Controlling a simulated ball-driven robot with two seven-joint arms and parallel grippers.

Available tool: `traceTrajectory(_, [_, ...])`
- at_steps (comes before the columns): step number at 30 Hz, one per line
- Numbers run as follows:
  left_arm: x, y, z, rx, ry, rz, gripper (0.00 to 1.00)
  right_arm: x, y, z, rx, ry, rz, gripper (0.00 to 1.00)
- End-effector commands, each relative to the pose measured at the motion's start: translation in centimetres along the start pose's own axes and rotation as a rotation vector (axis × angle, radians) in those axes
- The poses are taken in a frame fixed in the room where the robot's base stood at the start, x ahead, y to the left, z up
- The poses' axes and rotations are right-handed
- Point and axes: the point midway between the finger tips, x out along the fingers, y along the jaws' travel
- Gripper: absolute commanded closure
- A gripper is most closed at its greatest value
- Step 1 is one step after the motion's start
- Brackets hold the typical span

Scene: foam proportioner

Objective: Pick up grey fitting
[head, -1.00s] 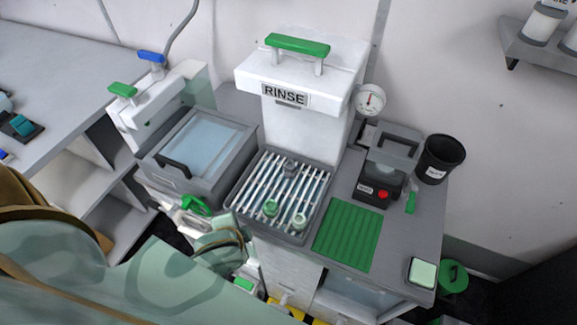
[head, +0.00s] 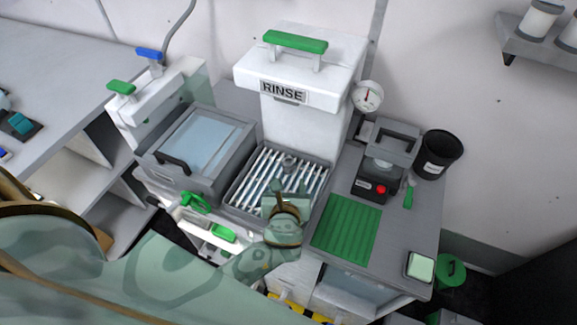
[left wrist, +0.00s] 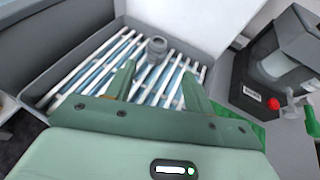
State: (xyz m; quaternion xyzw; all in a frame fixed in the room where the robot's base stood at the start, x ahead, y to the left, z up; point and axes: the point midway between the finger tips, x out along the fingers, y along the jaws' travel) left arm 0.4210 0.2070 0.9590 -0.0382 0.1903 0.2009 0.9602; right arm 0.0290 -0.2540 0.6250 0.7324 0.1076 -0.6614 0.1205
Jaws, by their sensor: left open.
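The grey fitting (head: 289,161) stands on the rack (head: 236,193) of white bars in front of the RINSE unit. In the left wrist view the fitting (left wrist: 157,47) shows beyond my fingertips, roughly in line with the gap between them. My left gripper (head: 284,197) is over the front of the rack, and in the left wrist view its green fingers (left wrist: 157,72) are apart with nothing held. Part of the rack's front is hidden behind my left arm. My right gripper is out of view.
The tall white RINSE unit (head: 302,120) stands behind the rack. A lidded grey basin (head: 200,150) is to the left. A green mat (head: 346,228), a dark device with a red button (head: 377,182) and a black cup (head: 438,154) are to the right.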

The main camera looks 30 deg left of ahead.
Motion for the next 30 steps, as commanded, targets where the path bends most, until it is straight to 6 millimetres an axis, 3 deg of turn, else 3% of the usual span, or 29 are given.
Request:
traceTrajectory(3, [3.0, 0.1, -0.1, 0.001, -0.002, 0.002, 0.47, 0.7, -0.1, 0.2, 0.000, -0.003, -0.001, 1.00])
traceTrajectory(6, [4.8, 0.1, -0.1, -0.001, 0.000, 0.001, 0.47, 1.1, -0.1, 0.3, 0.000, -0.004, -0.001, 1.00])
traceTrajectory(13, [6.8, 0.2, 0.2, -0.003, -0.001, 0.001, 0.47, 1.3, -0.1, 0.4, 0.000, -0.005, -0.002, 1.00])
traceTrajectory(21, [10.8, 0.6, 0.5, -0.002, 0.002, 0.002, 0.47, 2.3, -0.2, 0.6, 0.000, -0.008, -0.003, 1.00])
traceTrajectory(29, [11.2, 0.6, 0.7, -0.004, 0.002, 0.000, 0.47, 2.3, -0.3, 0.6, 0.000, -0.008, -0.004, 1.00])
traceTrajectory(30, [11.2, 0.6, 0.7, -0.004, 0.002, 0.000, 0.52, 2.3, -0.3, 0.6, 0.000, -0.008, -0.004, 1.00])
